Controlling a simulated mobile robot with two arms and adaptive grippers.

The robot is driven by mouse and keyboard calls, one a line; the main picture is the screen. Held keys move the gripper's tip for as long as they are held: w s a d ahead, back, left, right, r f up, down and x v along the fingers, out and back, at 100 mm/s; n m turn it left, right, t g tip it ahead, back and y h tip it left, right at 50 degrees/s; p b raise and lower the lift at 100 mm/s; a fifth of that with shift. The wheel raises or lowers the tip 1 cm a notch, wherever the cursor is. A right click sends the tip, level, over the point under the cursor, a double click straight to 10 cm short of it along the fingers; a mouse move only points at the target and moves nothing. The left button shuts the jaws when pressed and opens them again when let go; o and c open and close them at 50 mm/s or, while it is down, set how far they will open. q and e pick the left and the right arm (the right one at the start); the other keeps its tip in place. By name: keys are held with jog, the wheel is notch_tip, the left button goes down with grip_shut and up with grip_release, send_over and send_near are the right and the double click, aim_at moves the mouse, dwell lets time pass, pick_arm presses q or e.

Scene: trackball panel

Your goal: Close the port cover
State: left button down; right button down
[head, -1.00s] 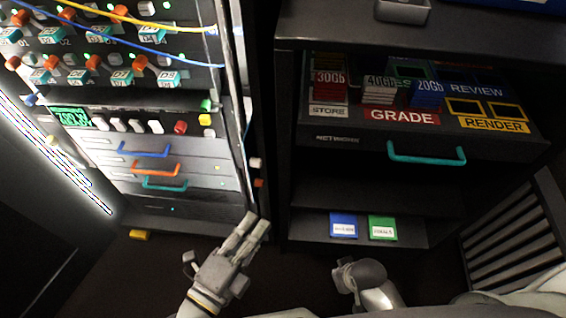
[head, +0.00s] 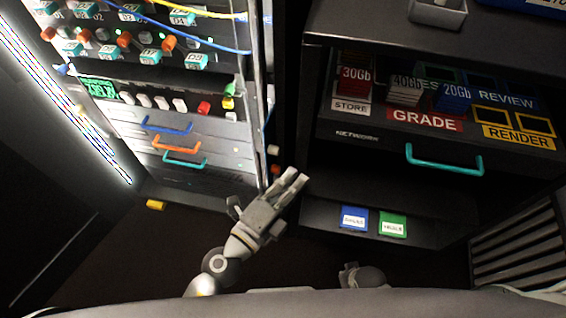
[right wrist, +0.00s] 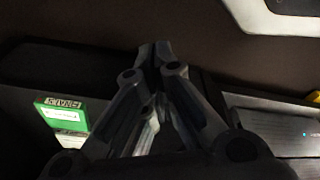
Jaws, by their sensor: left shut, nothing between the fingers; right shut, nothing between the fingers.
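I cannot make out a port cover for certain in either view. The rack panel (head: 225,144), with knobs, cables and drawers, stands at the left of the head view. My left gripper (head: 293,179) is shut and empty, beside the rack's lower right edge and in front of the gap between rack and cabinet. Small white and orange pieces on the rack's side show just above its fingertips. My right gripper (right wrist: 156,52) is shut and empty in the right wrist view. In the head view I cannot make out its fingers.
The dark cabinet (head: 350,138) on the right has an open drawer with a teal handle (head: 445,160). Blue (head: 353,218) and green (head: 393,225) cards lie on its lower shelf. A yellow block (head: 156,205) is near the rack's foot. A slatted grille (head: 512,245) stands at far right.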

aim_at(276, 153)
pick_arm(q)
jog(key=w, duration=0.1)
jog(key=w+a, duration=0.1)
jog(key=w, duration=0.1)
jog(key=shift+w+f, duration=0.1)
jog(key=shift+w+a+b, duration=0.15)
jog(key=shift+a+b, duration=0.2)
jog(key=shift+a, duration=0.15)
pick_arm(e)
jog(key=shift+w+r, duration=0.3)
jog(key=shift+r, duration=0.1)
pick_arm(q)
jog(key=shift+w, duration=0.1)
